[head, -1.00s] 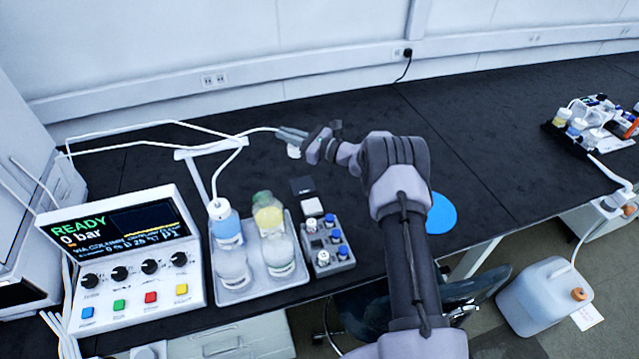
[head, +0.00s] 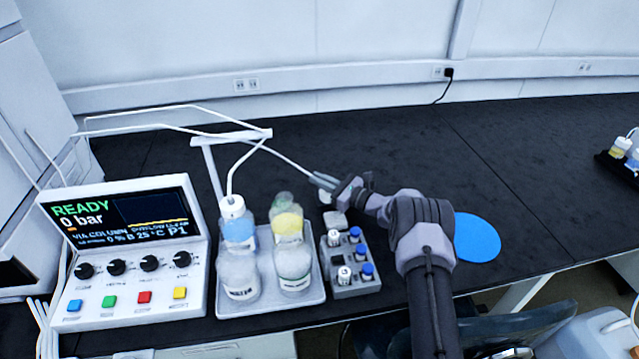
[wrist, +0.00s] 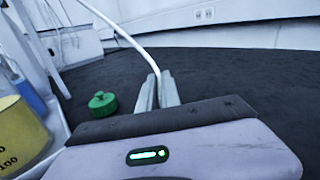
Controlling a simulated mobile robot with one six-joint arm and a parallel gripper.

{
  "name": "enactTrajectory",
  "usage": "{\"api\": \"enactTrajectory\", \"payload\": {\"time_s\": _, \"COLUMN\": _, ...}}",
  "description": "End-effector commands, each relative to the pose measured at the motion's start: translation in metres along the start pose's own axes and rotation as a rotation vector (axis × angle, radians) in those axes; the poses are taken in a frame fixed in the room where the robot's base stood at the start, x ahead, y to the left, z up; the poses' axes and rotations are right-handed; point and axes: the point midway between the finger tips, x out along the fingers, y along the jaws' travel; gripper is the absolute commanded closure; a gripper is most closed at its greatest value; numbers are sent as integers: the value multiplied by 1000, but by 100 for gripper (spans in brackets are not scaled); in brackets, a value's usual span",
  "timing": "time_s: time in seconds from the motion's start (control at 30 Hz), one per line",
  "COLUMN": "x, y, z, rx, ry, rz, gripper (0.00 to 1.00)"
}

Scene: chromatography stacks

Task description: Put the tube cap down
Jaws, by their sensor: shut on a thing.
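My gripper (head: 322,184) is over the black bench, behind the small grey rack, with its fingers closed. A thin white tube runs from the left down to the fingertips, and the wrist view shows its end between the fingers (wrist: 158,92). A small pale piece (head: 325,197), which looks like the tube cap, shows just under the fingers in the head view. The fingers hide most of it, and I cannot tell whether it touches the surface below.
A grey tray (head: 268,305) of bottles stands to the left, beside the control box (head: 128,250). A grey vial rack (head: 350,280) and a pale block (head: 335,220) are close in front. A green cap (wrist: 102,103) shows in the wrist view. The back bench is clear.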

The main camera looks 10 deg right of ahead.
Motion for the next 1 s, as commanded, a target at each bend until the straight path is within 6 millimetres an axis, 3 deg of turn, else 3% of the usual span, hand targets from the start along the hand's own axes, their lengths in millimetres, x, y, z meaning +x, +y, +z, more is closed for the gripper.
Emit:
{"api": "enactTrajectory", "payload": {"time_s": 0.13, "x": 0, "y": 0, "z": -2, "rx": 0, "ry": 0, "rz": 0, "gripper": 100}}
{"api": "enactTrajectory", "payload": {"time_s": 0.27, "x": 0, "y": 0, "z": -2, "rx": 0, "ry": 0, "rz": 0, "gripper": 71}}
{"api": "enactTrajectory", "payload": {"time_s": 0.6, "x": 0, "y": 0, "z": 3, "rx": 0, "ry": 0, "rz": 0, "gripper": 71}}
{"api": "enactTrajectory", "payload": {"time_s": 0.67, "x": -10, "y": -2, "z": 3, "rx": 1, "ry": 2, "rz": -3, "gripper": 71}}
{"api": "enactTrajectory", "payload": {"time_s": 1.0, "x": -100, "y": -2, "z": 4, "rx": 2, "ry": 1, "rz": -3, "gripper": 71}}
